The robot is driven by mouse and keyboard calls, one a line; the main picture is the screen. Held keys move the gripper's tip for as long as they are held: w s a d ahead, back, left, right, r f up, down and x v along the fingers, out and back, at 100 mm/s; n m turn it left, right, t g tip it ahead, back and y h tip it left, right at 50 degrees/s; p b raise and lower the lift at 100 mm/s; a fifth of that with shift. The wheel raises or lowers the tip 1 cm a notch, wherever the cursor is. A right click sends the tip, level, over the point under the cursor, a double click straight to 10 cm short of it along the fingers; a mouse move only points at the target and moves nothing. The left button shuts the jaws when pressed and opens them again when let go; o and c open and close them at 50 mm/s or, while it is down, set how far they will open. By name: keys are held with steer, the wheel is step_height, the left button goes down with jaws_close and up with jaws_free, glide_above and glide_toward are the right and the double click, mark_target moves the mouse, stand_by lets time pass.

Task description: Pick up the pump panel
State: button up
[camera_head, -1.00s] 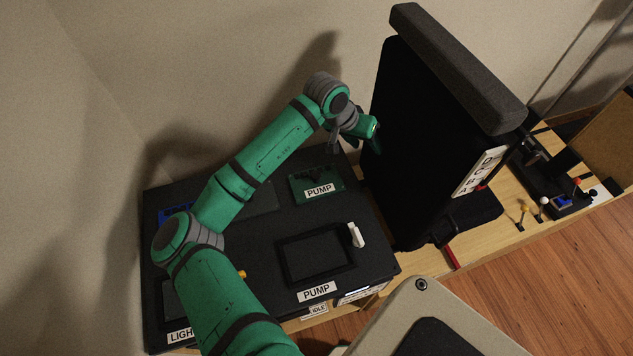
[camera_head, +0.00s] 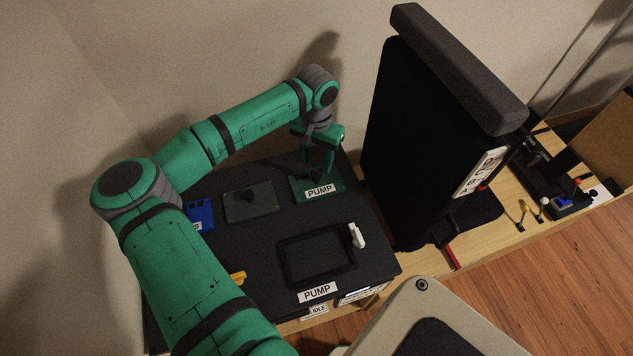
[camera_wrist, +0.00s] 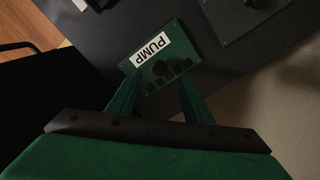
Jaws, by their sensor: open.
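The pump panel (camera_head: 331,184) is a small dark green plate with a white PUMP label, lying at the back right of the black console top. The wrist view shows the pump panel (camera_wrist: 176,73) with a round dark knob and several small dark buttons beside the label. My gripper (camera_head: 318,173) is above the panel's back edge, fingers pointing down. In the wrist view my gripper (camera_wrist: 155,88) has its two green fingers apart, near the panel's back side with the knob between them. Whether the fingertips touch the panel cannot be told.
A black rectangular frame (camera_head: 284,261) with another PUMP label (camera_head: 317,292) lies at the console's front, beside a white switch (camera_head: 356,235). A grey panel (camera_head: 250,203) and a blue panel (camera_head: 200,214) lie to the left. A tall black seat-like block (camera_head: 420,140) stands close on the right.

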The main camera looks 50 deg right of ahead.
mark_target(317, 174)
steer(key=shift+f, duration=2.7)
steer(key=shift+s, duration=0.1)
steer(key=shift+a, duration=0.1)
jaws_close()
